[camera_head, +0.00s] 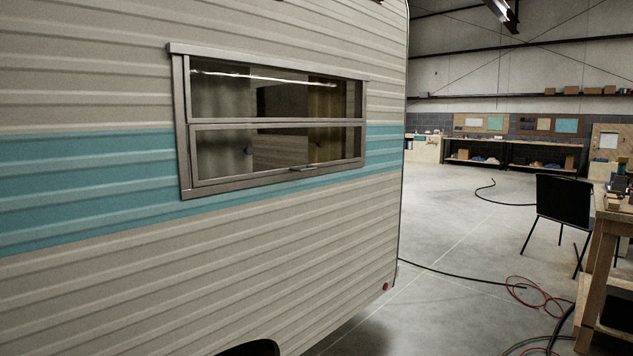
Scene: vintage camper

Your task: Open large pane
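The camper window (183,130) is set in the beige camper wall, across its blue stripe. It has a metal frame with an upper pane (275,91) and a lower pane (225,154), split by a horizontal bar. A small handle (308,168) sits on the bottom rail of the lower pane, right of centre. Both panes look closed and flush with the frame. Neither of my grippers shows in the head view.
The camper wall (200,260) fills the left side, with a dark wheel arch at the bottom. A black chair (563,203) and a wooden workbench (600,240) stand at right. Black and red hoses (540,300) lie on the floor. Concrete floor (450,230) right of the camper is mostly clear.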

